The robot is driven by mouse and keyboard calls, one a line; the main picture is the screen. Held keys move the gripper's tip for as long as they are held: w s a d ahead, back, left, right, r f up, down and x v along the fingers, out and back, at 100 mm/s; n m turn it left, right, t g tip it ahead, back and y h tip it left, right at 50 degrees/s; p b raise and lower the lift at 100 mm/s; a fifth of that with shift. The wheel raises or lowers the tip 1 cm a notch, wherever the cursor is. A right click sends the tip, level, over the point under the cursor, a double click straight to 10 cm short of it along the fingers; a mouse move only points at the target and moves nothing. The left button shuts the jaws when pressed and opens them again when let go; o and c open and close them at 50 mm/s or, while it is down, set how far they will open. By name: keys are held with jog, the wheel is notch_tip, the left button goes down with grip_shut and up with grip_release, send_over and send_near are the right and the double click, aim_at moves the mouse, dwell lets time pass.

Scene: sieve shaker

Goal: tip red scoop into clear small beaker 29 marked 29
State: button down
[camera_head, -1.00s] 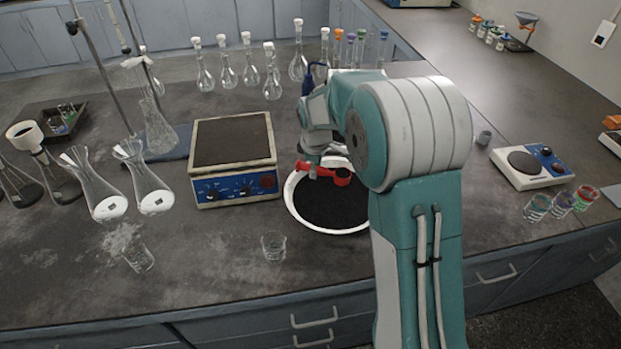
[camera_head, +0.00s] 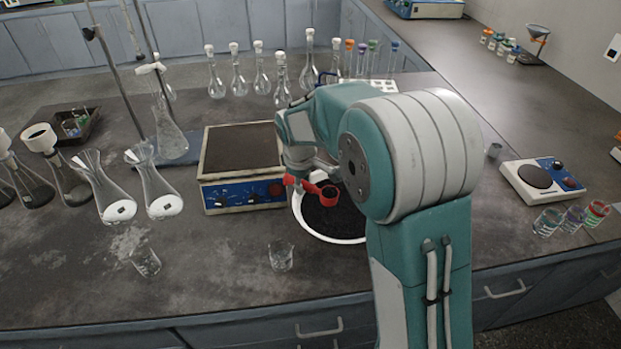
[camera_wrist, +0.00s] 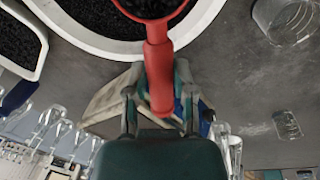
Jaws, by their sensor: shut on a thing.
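My gripper (camera_head: 292,178) is shut on the handle of the red scoop (camera_head: 328,195), above the left part of a white bowl of black granules. In the wrist view my gripper (camera_wrist: 160,108) grips the scoop's handle (camera_wrist: 159,65). The scoop's cup is cut by the top edge and holds black granules. A clear small beaker (camera_head: 281,255) stands on the bench left of and in front of the bowl. It also shows in the wrist view (camera_wrist: 288,18). A second clear small beaker (camera_head: 146,262) stands further left. I cannot read a number on either.
The white bowl (camera_head: 340,239) sits under the scoop. A hotplate (camera_head: 240,195) stands behind and left of the nearer beaker. Flasks (camera_head: 160,190) stand at the left, volumetric flasks (camera_head: 238,75) at the back. The bench between the two small beakers is clear.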

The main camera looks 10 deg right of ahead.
jog(key=s+a+f+m+g+y, duration=0.1)
jog(key=s+a+m+g+y, duration=0.1)
jog(key=a+g+y, duration=0.3)
jog(key=s+a+f+m+g+y, duration=0.2)
jog(key=s+a+g+y, duration=0.2)
jog(key=y, duration=0.8)
jog(key=a+g, duration=0.2)
jog(key=g, duration=0.1)
jog(key=shift+a+f+y, duration=0.3)
jog(key=shift+y, duration=0.1)
dwell(1.3)
dwell(0.8)
jog(key=h, duration=0.1)
jog(key=t+h, duration=0.2)
jog(key=shift+s+a+r+h, duration=0.25)
jog(key=shift+a+r+h, duration=0.05)
jog(key=shift+r, duration=0.1)
